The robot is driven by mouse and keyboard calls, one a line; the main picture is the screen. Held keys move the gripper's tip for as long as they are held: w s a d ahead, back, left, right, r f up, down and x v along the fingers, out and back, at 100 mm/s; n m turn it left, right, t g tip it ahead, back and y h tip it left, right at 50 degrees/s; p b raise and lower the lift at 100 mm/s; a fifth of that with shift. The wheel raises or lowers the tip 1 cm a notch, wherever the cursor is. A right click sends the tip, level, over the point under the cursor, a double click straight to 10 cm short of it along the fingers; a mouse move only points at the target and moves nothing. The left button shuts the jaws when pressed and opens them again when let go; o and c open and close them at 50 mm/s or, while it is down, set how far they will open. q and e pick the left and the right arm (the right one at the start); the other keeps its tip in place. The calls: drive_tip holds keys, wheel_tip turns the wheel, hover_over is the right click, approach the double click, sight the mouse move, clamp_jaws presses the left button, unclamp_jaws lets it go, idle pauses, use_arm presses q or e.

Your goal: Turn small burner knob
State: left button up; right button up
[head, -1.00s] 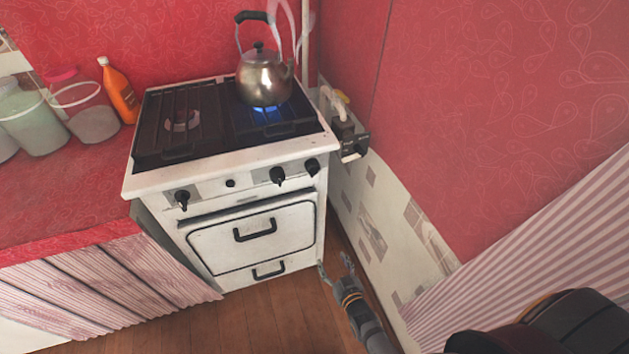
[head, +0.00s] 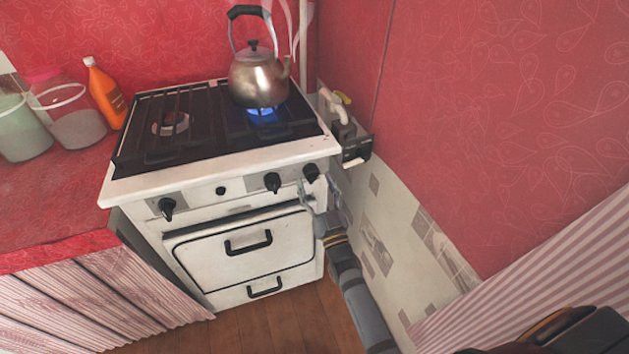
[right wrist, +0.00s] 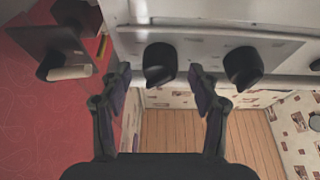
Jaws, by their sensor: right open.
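The white stove front has black knobs: a left knob (head: 167,208), a middle knob (head: 272,182) and a rightmost knob (head: 311,172). I cannot tell which is the small burner's. My right gripper (head: 318,191) is open just in front of the rightmost knob. In the right wrist view, the rightmost knob (right wrist: 159,65) lies between and just beyond the open fingertips of my right gripper (right wrist: 159,80). The middle knob (right wrist: 243,68) is to the right there, outside the fingers. I cannot tell whether the fingers touch the knob. My left gripper is not in view.
A steaming kettle (head: 258,80) stands over a lit blue flame (head: 262,112) at the back right. A gas valve (head: 350,143) juts beside the stove near my right arm. The patterned wall (head: 390,235) is close on the right. An orange bottle (head: 105,95) stands left.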

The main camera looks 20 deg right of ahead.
drive_tip(key=shift+w+r, duration=0.25)
drive_tip(key=shift+w, duration=0.4)
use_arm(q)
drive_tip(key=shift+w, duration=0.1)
use_arm(e)
drive_tip(key=shift+c, duration=0.2)
drive_tip(key=c, duration=1.1)
drive_tip(key=shift+n+y+p, duration=0.4)
drive_tip(key=shift+n, duration=0.2)
drive_tip(key=shift+c, duration=0.2)
drive_tip(key=shift+r+n, duration=0.1)
drive_tip(key=shift+n, duration=0.4)
drive_tip(key=n+y+p, duration=0.1)
drive_tip(key=n+p, duration=0.1)
drive_tip(key=n, duration=0.1)
drive_tip(key=n+g+y+p, duration=0.1)
drive_tip(key=n+y+p, duration=0.1)
drive_tip(key=n, duration=0.1)
drive_tip(key=shift+d+r+n+y, duration=0.1)
drive_tip(key=shift+d+n+y, duration=0.1)
drive_tip(key=shift+n+y, duration=0.15)
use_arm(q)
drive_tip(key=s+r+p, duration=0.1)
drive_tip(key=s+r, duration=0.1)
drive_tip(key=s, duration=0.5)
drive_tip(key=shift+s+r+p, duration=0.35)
use_arm(e)
drive_tip(key=shift+d+n+g+y, duration=0.1)
drive_tip(key=shift+n+g+y, duration=0.6)
drive_tip(key=shift+n, duration=1.15)
